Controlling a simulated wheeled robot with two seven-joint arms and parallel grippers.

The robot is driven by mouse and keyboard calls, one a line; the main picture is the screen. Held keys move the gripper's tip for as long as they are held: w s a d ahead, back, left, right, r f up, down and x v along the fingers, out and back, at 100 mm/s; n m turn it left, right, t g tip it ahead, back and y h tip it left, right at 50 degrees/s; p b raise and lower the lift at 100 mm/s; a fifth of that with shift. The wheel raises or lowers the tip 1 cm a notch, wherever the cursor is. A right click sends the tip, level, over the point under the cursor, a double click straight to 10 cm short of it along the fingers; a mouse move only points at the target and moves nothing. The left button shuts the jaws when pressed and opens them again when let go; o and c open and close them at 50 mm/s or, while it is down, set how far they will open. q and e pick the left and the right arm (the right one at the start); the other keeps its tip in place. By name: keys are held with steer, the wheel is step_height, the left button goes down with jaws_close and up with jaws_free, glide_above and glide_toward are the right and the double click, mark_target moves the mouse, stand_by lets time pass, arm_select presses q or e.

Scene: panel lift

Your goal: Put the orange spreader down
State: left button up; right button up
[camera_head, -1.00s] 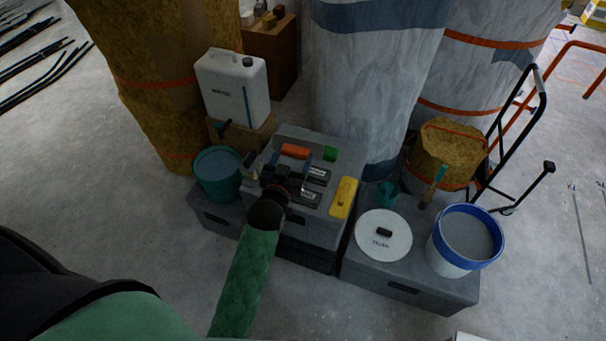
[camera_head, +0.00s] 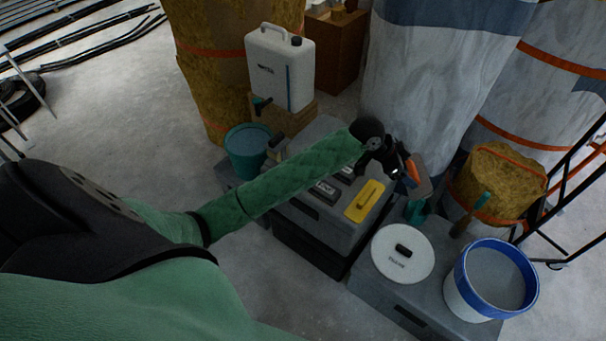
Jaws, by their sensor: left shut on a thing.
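The orange spreader (camera_head: 411,172) is at the tip of my left gripper (camera_head: 398,170), past the right edge of the grey toolbox (camera_head: 325,228). Its orange part shows beside the black jaws, with a greyish plate along it. My left gripper is shut on the spreader and seems to hold it in the air, just above the small teal can in the picture. The jaws hide part of the spreader. My green left forearm crosses over the toolbox and hides much of its top. My right gripper is not in view.
A yellow float (camera_head: 365,201) lies on the toolbox. On the lower grey box (camera_head: 375,288) are a white lid (camera_head: 403,262), a blue-rimmed bucket (camera_head: 492,279) and the teal can (camera_head: 416,211). A teal bucket (camera_head: 246,150) and white canister (camera_head: 281,68) stand left. Wrapped columns rise behind.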

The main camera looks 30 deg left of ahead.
arm_select(q)
steer(key=s+a+f+m+g+y+b, duration=0.1)
steer(key=a+f+m+y+b, duration=0.1)
steer(key=a, duration=0.6)
steer(key=s+a+f+m+g+y+b, duration=0.1)
steer(key=a+f+m+g+y+b, duration=0.1)
steer(key=a+f, duration=0.3)
steer(key=s+a+f+m+g+y+b, duration=0.2)
steer(key=a+f+m+y+b, duration=0.1)
steer(key=a, duration=1)
steer(key=shift+a+f+m, duration=0.15)
steer(key=shift+f+m, duration=0.15)
steer(key=shift+m, duration=0.2)
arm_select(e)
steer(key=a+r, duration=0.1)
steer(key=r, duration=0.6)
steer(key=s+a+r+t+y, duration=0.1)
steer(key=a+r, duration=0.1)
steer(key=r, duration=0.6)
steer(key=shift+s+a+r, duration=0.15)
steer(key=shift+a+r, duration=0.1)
